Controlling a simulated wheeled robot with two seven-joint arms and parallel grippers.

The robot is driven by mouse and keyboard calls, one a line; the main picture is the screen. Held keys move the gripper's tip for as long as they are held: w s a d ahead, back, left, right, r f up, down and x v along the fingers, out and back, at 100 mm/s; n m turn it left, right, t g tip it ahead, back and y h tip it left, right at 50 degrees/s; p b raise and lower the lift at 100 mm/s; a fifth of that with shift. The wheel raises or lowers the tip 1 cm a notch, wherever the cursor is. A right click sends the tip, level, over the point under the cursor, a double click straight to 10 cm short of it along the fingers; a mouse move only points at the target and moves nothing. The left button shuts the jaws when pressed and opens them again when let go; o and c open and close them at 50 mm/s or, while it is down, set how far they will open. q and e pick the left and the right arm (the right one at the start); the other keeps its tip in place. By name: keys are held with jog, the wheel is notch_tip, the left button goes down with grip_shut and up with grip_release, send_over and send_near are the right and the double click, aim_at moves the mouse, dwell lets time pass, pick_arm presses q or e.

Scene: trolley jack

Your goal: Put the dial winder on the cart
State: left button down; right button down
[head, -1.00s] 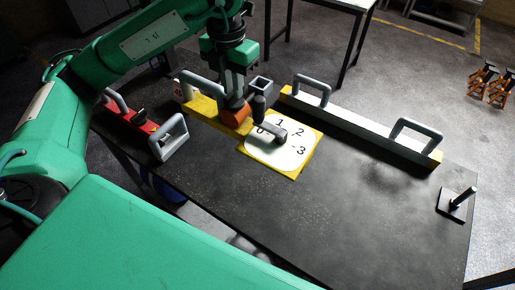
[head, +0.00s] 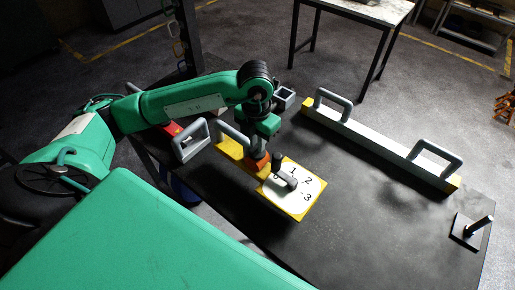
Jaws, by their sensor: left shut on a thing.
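The dial winder is a yellow plate with a white dial (head: 306,188) numbered 1, 2, 3, a grey crank and an orange part, joined to a yellow bar with a grey loop handle (head: 232,135). My left gripper (head: 258,157) reaches down from above and is shut on it beside the orange part, which partly hides the grip. The dial winder is over the dark tabletop (head: 370,225); whether it touches the top is unclear. I cannot tell for sure which surface is the cart. My right gripper is out of view.
A long white bar with yellow ends and two grey handles (head: 385,147) lies along the far edge. A grey square tube (head: 284,98) stands behind my gripper. A red part with a grey handle (head: 191,143) is left. A black post stand (head: 469,232) is right. The front middle is clear.

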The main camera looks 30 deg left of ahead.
aim_at(257, 152)
pick_arm(q)
jog(key=shift+f+p, duration=0.6)
jog(key=shift+f, duration=1.75)
jog(key=c, duration=1.4)
grip_release()
jog(key=shift+r+b, duration=0.3)
jog(key=shift+r, duration=0.1)
notch_tip(257, 152, up, 10)
jog(key=b, duration=0.3)
jog(key=shift+r, duration=0.6)
